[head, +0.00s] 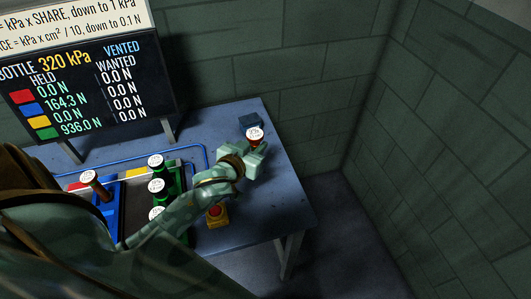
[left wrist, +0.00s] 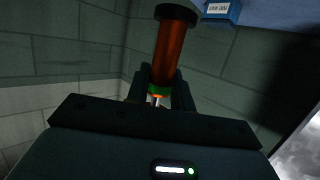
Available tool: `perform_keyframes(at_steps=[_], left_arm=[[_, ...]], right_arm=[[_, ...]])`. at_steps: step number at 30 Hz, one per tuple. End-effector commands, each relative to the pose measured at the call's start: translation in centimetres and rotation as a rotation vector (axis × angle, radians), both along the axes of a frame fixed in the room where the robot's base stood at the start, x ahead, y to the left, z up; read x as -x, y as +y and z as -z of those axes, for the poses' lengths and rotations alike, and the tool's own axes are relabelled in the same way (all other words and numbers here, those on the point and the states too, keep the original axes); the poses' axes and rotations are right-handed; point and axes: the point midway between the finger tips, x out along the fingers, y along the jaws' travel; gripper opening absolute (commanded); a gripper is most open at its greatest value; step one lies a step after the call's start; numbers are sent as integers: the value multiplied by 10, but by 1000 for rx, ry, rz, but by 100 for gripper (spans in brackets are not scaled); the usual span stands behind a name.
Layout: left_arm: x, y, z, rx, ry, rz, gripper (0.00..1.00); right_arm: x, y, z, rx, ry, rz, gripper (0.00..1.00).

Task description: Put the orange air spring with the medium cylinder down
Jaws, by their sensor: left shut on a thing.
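My left gripper (head: 254,152) reaches over the right part of the table and is shut on an orange air spring (head: 254,135), whose white labelled top shows in the head view. In the left wrist view the orange air spring (left wrist: 172,50) stands out from between my left gripper's dark fingers (left wrist: 159,92), with a dark cap at its far end and a green band near the fingers. Whether its end touches the table cannot be told. My right gripper is not in view.
A blue block (head: 249,120) sits just behind the held spring; it has a label in the left wrist view (left wrist: 222,11). Several white-topped cylinders stand in green holders (head: 172,183) and a blue tray (head: 101,216). A red button (head: 217,211) is near the front edge. The table's right end (head: 282,190) is bare.

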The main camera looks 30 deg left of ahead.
Motion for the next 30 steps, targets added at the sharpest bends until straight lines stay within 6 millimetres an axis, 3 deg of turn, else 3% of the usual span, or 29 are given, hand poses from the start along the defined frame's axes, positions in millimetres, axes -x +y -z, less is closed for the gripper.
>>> perform_keyframes(at_steps=[1, 3, 9, 15, 21, 30], left_arm=[[-16, 3, 10, -2, -2, 1, 0], [-29, 5, 28, -1, 2, -1, 0], [-53, 9, 55, 1, 1, 0, 0], [-63, 11, 66, 0, -1, 1, 0], [-64, 11, 100, 2, 4, 1, 0], [-64, 10, 98, 2, 0, 1, 0]], right_arm=[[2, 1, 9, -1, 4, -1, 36], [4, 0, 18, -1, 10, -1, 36], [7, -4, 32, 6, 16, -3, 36], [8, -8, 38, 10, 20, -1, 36], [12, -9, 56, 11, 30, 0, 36], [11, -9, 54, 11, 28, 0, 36]])
